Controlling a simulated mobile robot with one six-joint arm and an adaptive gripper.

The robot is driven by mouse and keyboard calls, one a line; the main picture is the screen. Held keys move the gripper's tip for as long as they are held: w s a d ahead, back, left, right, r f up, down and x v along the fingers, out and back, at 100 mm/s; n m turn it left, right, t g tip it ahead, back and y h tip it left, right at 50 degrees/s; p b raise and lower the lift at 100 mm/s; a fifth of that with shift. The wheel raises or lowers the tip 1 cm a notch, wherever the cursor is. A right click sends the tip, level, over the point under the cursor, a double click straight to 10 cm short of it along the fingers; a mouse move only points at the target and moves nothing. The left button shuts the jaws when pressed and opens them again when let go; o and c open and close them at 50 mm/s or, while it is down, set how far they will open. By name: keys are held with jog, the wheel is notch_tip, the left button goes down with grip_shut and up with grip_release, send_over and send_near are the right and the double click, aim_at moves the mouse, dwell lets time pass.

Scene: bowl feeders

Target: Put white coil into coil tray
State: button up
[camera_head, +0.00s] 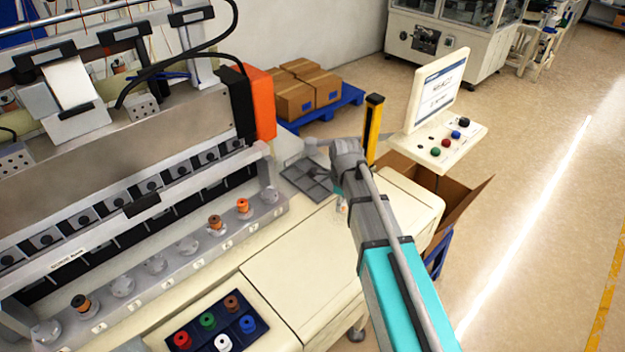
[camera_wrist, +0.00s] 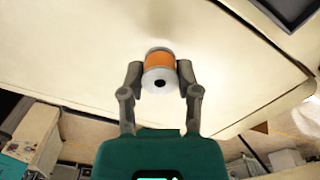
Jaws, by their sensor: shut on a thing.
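My gripper (camera_wrist: 160,78) is shut on a spool with orange winding (camera_wrist: 159,61) and pale end flanges, held between both fingers above the cream worktop. In the head view my gripper (camera_head: 342,206) is mostly hidden by my arm. A white coil (camera_head: 223,342) stands in the dark blue tray (camera_head: 238,300) at the bottom, with red, green, brown and blue coils. A grey divided tray (camera_head: 303,178) lies on the worktop just left of my wrist; its visible compartments look empty. I cannot tell which tray is the coil tray.
A machine with a row of spindles (camera_head: 155,264) runs along the left; several carry orange or brown coils. A control panel (camera_head: 437,110) and a yellow post (camera_head: 373,130) stand beyond my arm. The cream worktop (camera_head: 290,270) between the trays is clear.

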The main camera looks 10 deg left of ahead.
jog(key=shift+a+r, duration=0.1)
jog(key=shift+r, duration=0.05)
jog(key=shift+s+r+p, duration=0.1)
jog(key=shift+r+p, duration=0.4)
jog(key=shift+p, duration=0.15)
notch_tip(320, 180, up, 9)
jog(key=m+p, duration=0.2)
jog(key=p, duration=0.7)
jog(key=shift+a+r+m, duration=0.2)
jog(key=shift+a+m, duration=0.05)
jog(key=shift+m, duration=0.15)
jog(key=b, duration=0.9)
send_over(331, 185)
notch_tip(331, 185, down, 9)
jog(key=shift+f, duration=0.1)
